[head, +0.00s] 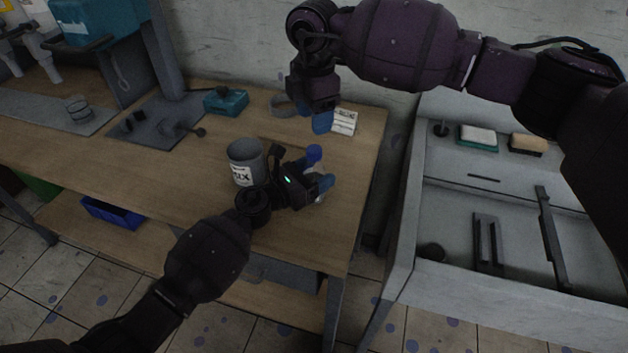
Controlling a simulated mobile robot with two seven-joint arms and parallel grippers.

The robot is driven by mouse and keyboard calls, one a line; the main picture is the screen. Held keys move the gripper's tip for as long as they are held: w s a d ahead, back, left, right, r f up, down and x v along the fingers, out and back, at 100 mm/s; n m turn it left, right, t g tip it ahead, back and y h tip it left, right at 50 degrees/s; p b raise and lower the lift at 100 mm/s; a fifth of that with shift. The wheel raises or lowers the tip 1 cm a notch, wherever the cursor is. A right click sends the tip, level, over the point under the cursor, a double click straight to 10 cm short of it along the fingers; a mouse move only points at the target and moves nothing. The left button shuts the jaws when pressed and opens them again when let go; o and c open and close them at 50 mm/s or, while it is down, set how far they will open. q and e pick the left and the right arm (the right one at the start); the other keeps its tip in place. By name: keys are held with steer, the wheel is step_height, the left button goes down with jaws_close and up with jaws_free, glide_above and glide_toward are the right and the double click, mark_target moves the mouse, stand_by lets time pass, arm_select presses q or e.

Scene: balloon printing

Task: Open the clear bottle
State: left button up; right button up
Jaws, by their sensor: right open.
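My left gripper (318,176) is low over the right part of the wooden table, its blue-tipped fingers around the clear bottle. The bottle's blue cap (314,152) shows above the fingers, and a small pale part of its body shows below them; the rest is hidden by the gripper. The bottle looks roughly upright, with the cap on. My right gripper (322,122) is open and empty, pointing down with blue fingertips, above and behind the cap and apart from it.
A grey cup with a "MIX" label (243,164) stands just left of my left gripper. A small white labelled box (344,122), a grey ring (283,106) and a teal box (226,101) lie farther back. A sink unit (480,205) stands right of the table (345,215).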

mark_target(314, 149)
arm_select(q)
jaws_close()
arm_select(e)
steer(key=m, duration=0.4)
steer(key=shift+m, duration=0.3)
steer(key=shift+f, duration=4)
